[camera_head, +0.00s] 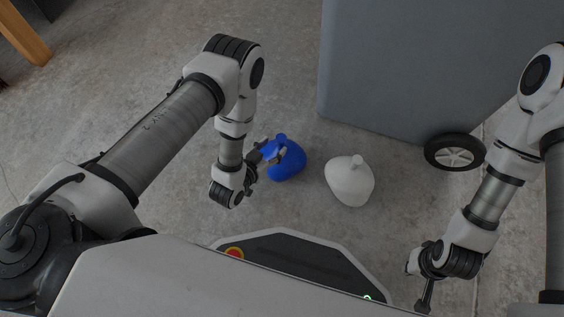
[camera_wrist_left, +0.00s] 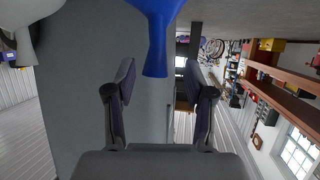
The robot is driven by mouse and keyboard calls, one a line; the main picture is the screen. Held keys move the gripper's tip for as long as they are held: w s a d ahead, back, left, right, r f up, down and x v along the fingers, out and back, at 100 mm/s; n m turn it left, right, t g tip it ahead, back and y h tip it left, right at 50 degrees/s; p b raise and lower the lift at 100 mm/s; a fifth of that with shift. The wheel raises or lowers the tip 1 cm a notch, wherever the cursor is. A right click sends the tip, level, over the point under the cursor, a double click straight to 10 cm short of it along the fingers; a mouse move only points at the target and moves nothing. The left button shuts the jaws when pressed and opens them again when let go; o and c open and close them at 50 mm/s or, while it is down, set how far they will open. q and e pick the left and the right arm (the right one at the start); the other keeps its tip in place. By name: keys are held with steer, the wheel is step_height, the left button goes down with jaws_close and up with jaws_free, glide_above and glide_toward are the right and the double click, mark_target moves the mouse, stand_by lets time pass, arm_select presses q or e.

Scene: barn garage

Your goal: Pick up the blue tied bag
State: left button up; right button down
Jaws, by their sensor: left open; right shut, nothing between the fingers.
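The blue tied bag (camera_head: 289,166) stands on the concrete floor in the middle of the head view, its knot upward. My left gripper (camera_head: 270,150) is at its left side, open, and its fingers partly cover the bag. In the left wrist view the bag's blue neck (camera_wrist_left: 157,40) reaches down from the top edge, in line with the gap between the open fingers of my left gripper (camera_wrist_left: 162,72). I cannot tell whether they touch it. My right gripper (camera_head: 425,297) is shut and empty at the lower right, away from the bag.
A white tied bag (camera_head: 349,182) stands just right of the blue one. A large grey wheeled bin (camera_head: 420,65) with a black wheel (camera_head: 455,152) is behind them. A wooden leg (camera_head: 25,35) shows at the upper left.

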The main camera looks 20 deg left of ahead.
mark_target(279, 143)
arm_select(q)
steer(key=b+x, duration=0.2)
steer(key=x, duration=0.1)
steer(key=b+x, duration=0.1)
steer(key=shift+w+d, duration=0.2)
steer(key=shift+d, duration=0.15)
steer(key=shift+w+r, duration=0.1)
steer(key=shift+w, duration=0.1)
steer(key=shift+r, duration=0.15)
jaws_close()
